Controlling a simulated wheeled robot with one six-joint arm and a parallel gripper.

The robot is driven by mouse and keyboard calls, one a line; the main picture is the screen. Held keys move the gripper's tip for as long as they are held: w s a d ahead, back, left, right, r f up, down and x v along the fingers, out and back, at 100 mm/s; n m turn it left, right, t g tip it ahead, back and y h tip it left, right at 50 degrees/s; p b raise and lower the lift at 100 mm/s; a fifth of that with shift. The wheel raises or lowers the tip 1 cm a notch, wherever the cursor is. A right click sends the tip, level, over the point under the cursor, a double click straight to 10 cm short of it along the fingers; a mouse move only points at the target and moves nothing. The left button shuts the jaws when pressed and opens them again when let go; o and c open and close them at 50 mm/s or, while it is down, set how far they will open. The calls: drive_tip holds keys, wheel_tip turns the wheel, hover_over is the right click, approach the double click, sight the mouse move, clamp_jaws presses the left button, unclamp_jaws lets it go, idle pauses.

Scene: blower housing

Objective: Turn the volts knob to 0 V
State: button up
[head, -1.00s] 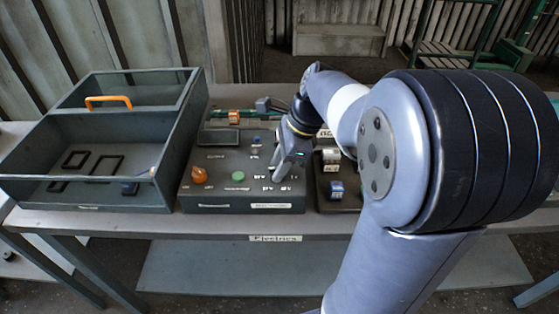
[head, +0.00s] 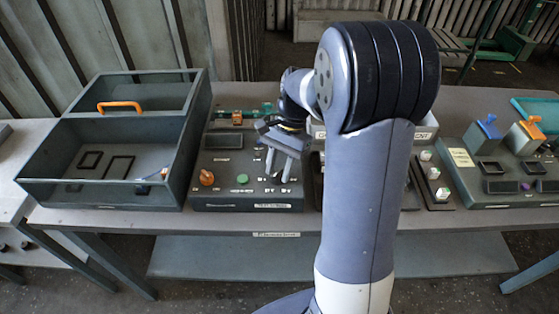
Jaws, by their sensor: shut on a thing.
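The dark grey control panel (head: 225,168) stands on the bench, with an orange knob (head: 207,177) and a green button (head: 242,179) on its top. My gripper (head: 279,177) points down at the right part of the panel. Its two fingers straddle a small knob there, and the jaws are shut on it. The fingers and the distance hide most of this knob, so its pointer cannot be read. The small white markings around it are too blurred to read, so I cannot tell the volts setting.
An open grey tray box (head: 45,172) with an orange handle (head: 120,106) stands left of the panel. A second panel (head: 465,183) with blue and orange switches stands at the right. The bench front edge (head: 230,222) is clear.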

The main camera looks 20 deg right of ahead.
drive_tip(key=n+h+p, duration=0.1)
drive_tip(key=n, duration=0.2)
drive_tip(key=n+g+h+p, duration=0.1)
drive_tip(key=n, duration=0.2)
drive_tip(key=shift+w+a+r, duration=0.1)
drive_tip(key=shift+a, duration=0.05)
drive_tip(key=n+h, duration=0.1)
drive_tip(key=n, duration=0.2)
drive_tip(key=n+h+p, duration=0.1)
drive_tip(key=n, duration=0.2)
drive_tip(key=shift+a+n+h+p, duration=0.2)
drive_tip(key=shift+n+h+p, duration=0.1)
drive_tip(key=shift+n, duration=0.1)
drive_tip(key=n+h, duration=0.1)
drive_tip(key=n, duration=0.2)
drive_tip(key=n+h, duration=0.1)
drive_tip(key=n, duration=0.2)
drive_tip(key=shift+a+t, duration=0.15)
drive_tip(key=shift+t, duration=0.15)
drive_tip(key=n+t, duration=0.1)
drive_tip(key=n, duration=0.2)
drive_tip(key=n+h, duration=0.1)
drive_tip(key=n, duration=0.1)
drive_tip(key=shift+s+n+t+p, duration=0.2)
drive_tip(key=shift+n+t+p, duration=0.2)
drive_tip(key=o, duration=1)
drive_tip(key=shift+c, duration=0.2)
